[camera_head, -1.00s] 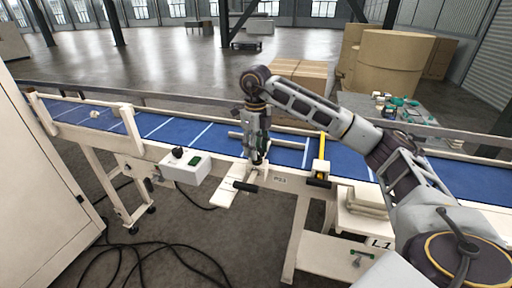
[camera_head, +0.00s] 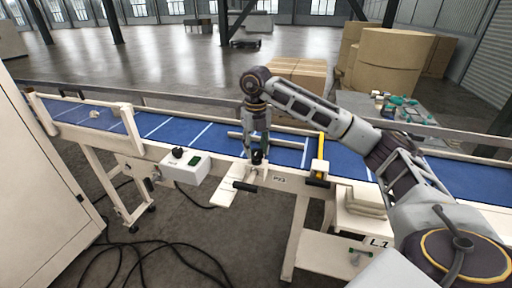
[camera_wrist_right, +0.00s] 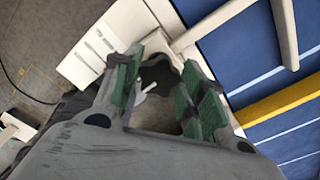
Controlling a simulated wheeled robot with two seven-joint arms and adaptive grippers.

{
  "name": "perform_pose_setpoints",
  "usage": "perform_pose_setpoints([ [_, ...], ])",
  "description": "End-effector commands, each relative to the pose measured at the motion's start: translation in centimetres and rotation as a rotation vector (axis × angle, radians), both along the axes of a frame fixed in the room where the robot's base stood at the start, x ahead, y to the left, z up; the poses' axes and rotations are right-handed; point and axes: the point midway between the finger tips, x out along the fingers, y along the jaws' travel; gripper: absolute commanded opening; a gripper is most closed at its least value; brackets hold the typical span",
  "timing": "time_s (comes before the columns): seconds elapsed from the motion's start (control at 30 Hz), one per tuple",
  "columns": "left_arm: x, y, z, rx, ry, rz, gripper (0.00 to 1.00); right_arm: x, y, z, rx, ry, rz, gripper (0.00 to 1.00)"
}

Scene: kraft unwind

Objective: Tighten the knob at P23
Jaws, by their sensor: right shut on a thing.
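The black knob (camera_head: 257,157) sits at the conveyor's near rail, just left of the P23 label (camera_head: 279,179). My right gripper (camera_head: 258,153) reaches down over it from above, shut on it. In the right wrist view the dark, lobed knob (camera_wrist_right: 158,82) lies between the two green finger pads of my right gripper (camera_wrist_right: 160,90), and a small pale pointer-like part shows beside it. The knob's underside is hidden. My left gripper is not in view.
A black bar handle (camera_head: 244,186) sticks out below the knob beside a white plate (camera_head: 226,194). A control box (camera_head: 186,167) stands to the left. Cables lie on the floor.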

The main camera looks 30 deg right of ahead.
Motion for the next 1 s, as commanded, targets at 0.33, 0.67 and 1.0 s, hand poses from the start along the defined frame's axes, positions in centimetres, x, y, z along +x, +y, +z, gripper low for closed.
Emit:
perform_pose_setpoints([
  [0.33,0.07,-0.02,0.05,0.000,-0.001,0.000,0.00,0.36,-0.30,0.74,0.001,-0.020,-0.011,0.17],
  [0.67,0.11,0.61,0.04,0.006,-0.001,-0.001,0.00,0.16,-0.15,0.36,0.000,-0.009,-0.006,0.66],
  [1.0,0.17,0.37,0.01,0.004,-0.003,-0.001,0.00,0.10,-0.06,0.58,0.001,-0.005,-0.003,0.66],
])
